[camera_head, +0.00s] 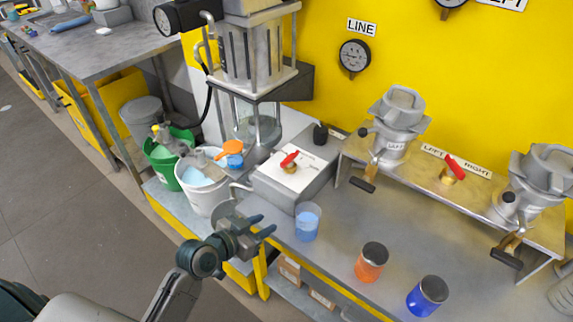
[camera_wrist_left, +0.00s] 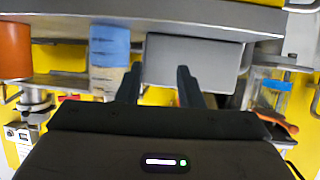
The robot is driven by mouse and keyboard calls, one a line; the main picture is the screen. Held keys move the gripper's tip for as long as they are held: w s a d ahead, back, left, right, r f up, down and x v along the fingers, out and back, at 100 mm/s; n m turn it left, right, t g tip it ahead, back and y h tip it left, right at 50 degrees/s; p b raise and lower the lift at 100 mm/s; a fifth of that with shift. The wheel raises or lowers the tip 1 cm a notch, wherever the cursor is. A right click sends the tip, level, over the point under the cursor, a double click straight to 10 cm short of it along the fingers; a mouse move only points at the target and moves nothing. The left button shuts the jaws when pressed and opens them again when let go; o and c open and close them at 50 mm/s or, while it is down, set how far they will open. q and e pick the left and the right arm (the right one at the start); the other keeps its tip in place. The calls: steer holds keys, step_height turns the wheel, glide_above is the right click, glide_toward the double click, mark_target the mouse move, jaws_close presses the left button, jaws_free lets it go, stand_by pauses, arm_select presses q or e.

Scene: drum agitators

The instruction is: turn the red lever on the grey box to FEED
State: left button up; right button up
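The grey box (camera_head: 290,178) stands on the bench below the glass cylinder machine, with a white plate on top. Its red lever (camera_head: 290,160) sits on a brass fitting on that plate; the plate's lettering is too small to read. My left gripper (camera_head: 266,225) is open and empty, in front of the box's near left side, lower in the picture and apart from the lever. In the left wrist view its two fingers (camera_wrist_left: 158,88) are spread, with the box's grey face (camera_wrist_left: 190,62) beyond them. The lever on the box is not visible there. My right gripper is not in view.
A blue-filled cup (camera_head: 307,222) stands close right of my left gripper. Orange (camera_head: 371,262) and blue (camera_head: 427,296) jars stand further right. A white bucket (camera_head: 205,185) is left of the box. Another red lever (camera_head: 454,166) sits between LEFT and RIGHT labels.

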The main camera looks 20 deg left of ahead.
mark_target(281, 166)
arm_select(q)
steer(key=w+a+r+t, duration=0.2)
steer(key=w+r+t, duration=0.3)
steer(key=w+r, duration=0.3)
steer(key=shift+n, duration=0.4)
steer(key=p+x, duration=0.1)
steer(key=x, duration=0.5)
steer(key=p+x, duration=0.1)
steer(key=x, duration=0.2)
steer(key=shift+w+d+f+p, duration=0.2)
steer(key=shift+f+p, duration=0.15)
steer(key=shift+f, duration=0.05)
steer(key=shift+w, duration=0.1)
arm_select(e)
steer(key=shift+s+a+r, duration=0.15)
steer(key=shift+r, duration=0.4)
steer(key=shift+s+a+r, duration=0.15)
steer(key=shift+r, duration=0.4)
arm_select(q)
steer(key=shift+c, duration=0.4)
jaws_close()
steer(key=shift+f, duration=0.1)
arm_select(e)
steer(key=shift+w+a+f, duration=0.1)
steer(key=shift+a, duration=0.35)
